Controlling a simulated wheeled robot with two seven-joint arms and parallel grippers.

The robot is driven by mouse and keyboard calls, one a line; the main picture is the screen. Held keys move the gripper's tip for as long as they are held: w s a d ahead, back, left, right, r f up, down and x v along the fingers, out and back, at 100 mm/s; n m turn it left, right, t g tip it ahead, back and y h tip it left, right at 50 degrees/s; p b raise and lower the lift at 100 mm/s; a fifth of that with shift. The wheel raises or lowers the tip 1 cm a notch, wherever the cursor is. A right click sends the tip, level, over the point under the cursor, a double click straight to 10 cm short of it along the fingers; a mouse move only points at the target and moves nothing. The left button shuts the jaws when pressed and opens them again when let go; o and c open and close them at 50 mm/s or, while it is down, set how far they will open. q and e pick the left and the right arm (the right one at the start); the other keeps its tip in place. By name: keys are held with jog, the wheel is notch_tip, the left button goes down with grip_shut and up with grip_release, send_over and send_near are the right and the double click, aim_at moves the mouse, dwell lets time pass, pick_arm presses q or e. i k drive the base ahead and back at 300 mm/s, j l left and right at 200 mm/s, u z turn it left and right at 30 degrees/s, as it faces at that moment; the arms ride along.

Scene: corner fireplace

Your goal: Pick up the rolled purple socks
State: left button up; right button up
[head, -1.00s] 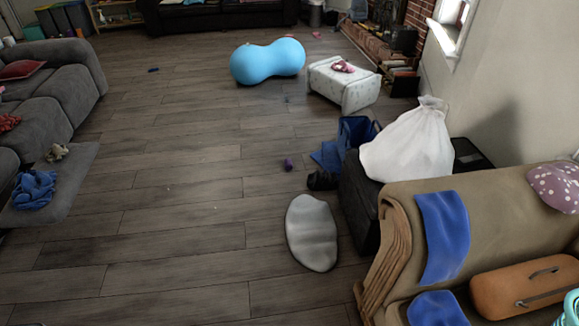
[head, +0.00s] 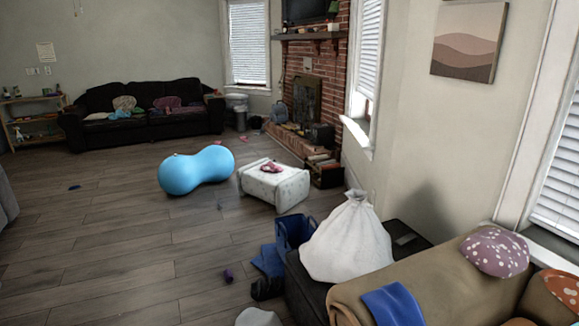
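A small dark purple roll (head: 229,276) lies on the wooden floor in the lower middle of the head view. It looks like the rolled socks, but it is too small to make out in detail. It lies left of a blue cloth (head: 268,262) and a dark shoe-like item (head: 266,289), apart from both. Neither of my grippers is in view.
A blue bin (head: 294,234), a dark box with a white sack (head: 347,240), and a tan sofa (head: 450,285) stand right of the roll. A white ottoman (head: 290,189) and blue peanut ball (head: 196,170) stand farther back. The floor (head: 110,255) to the left is mostly clear.

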aim_at(227, 273)
jog(key=i+j+z, duration=0.35)
jog(key=i+j, duration=0.15)
jog(key=i+j+z, duration=0.3)
jog(key=i+j, duration=0.15)
jog(key=j, duration=0.2)
